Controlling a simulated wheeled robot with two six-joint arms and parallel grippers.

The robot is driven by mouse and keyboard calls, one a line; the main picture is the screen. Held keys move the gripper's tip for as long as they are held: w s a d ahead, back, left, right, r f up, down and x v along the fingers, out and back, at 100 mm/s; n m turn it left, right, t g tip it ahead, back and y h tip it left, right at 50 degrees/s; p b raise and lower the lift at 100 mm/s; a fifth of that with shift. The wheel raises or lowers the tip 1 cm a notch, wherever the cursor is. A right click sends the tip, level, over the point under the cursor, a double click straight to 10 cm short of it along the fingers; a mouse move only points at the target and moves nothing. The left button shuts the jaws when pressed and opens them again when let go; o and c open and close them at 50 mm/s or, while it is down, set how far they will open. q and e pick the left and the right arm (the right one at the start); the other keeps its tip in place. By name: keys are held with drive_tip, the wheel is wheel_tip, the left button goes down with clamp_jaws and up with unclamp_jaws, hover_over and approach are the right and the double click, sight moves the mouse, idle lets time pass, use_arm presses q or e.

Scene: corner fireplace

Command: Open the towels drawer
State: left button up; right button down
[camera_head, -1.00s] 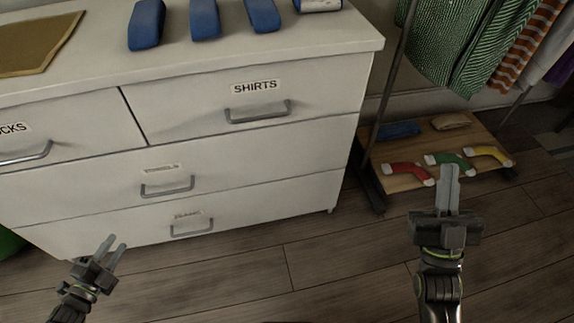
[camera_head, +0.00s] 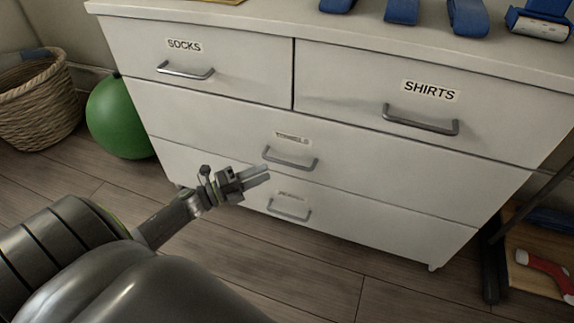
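The towels drawer (camera_head: 370,163) is the wide middle drawer of the white dresser, and it is shut. Its small label (camera_head: 292,138) is blurred but seems to read TOWELS. Its grey bar handle (camera_head: 291,163) sits just under the label. My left gripper (camera_head: 268,174) is in front of the dresser, a little left of and below that handle in the picture. Its two fingers point right towards the handle, slightly apart with nothing seen between them. I see no contact with the handle. My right gripper is out of view.
The socks drawer (camera_head: 225,65) and shirts drawer (camera_head: 350,85) above are shut, as is the bottom drawer (camera_head: 370,222). A green balloon-like ball (camera_head: 118,118) and wicker basket (camera_head: 40,105) stand left. A rack (camera_head: 492,262) stands right. Wooden floor in front is clear.

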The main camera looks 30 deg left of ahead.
sight(286, 162)
use_arm(q)
drive_tip(key=b+x, duration=0.1)
drive_tip(key=x, duration=0.7)
drive_tip(key=shift+w, duration=0.1)
drive_tip(key=shift+c, duration=0.2)
clamp_jaws()
